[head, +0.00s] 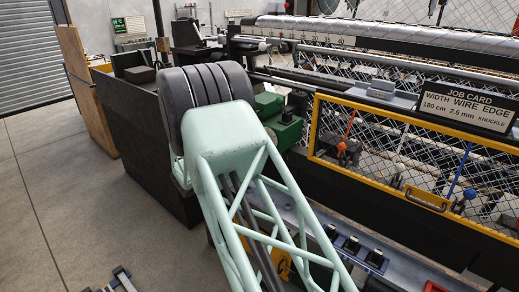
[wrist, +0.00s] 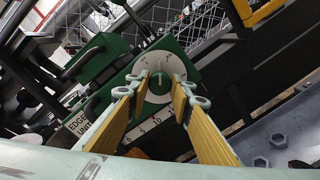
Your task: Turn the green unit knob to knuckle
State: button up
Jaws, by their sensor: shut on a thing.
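The green edge unit (wrist: 99,56) shows in the wrist view, tilted in the picture, with a label reading "EDGE UNIT". On its face is a pale round dial plate (wrist: 152,62) with the knob (wrist: 158,82) at its middle. My gripper (wrist: 160,86) has its two yellow fingers with grey looped tips on either side of the knob, shut on it. The marks on the dial are too small to read, so I cannot tell the knob's setting. In the head view part of the green unit (head: 287,128) shows beside my arm, which hides the knob and my gripper.
A job card (head: 465,108) on the machine reads 180 cm, 2.5 mm, KNUCKLE. A yellow-framed mesh guard (head: 425,196) stands right of the green unit. A dark panel (head: 138,140) stands to the left, with open floor (head: 60,190) beyond it.

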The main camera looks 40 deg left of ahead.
jog(key=m+b, duration=0.3)
jog(key=b, duration=0.2)
jog(key=shift+f, duration=0.15)
jog(key=shift+m+b, duration=0.8)
jog(key=shift+b, duration=0.3)
jog(key=o, duration=0.9)
jog(key=shift+s, duration=0.15)
jog(key=shift+s+a+r, duration=0.1)
jog(key=shift+s+r, duration=0.1)
jog(key=shift+s, duration=2.75)
jog(key=shift+s+r, duration=0.15)
jog(key=shift+s, duration=2.75)
